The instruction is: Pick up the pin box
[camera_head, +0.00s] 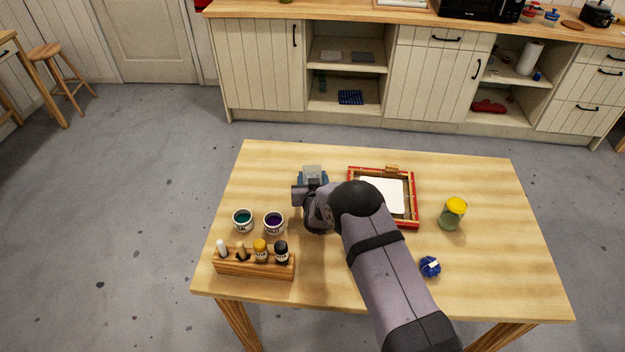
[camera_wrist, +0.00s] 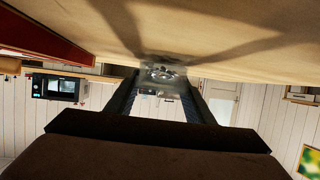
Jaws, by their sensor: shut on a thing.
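The pin box (camera_wrist: 163,74) looks like a small clear box with shiny grey bits inside. It sits between my fingertips in the wrist view, close to the table surface. In the head view, a pale grey-blue box (camera_head: 313,173) shows at the far side of my gripper (camera_head: 312,187), left of the red frame. My gripper is shut on it; the fingers (camera_wrist: 165,85) flank it on both sides. My wrist hides its near side in the head view. I cannot tell whether it touches the table.
A red frame (camera_head: 414,204) with white cloth lies right of my gripper. Two paint pots (camera_head: 243,222) and a wooden rack (camera_head: 254,268) of bottles stand left. The table's back left is clear.

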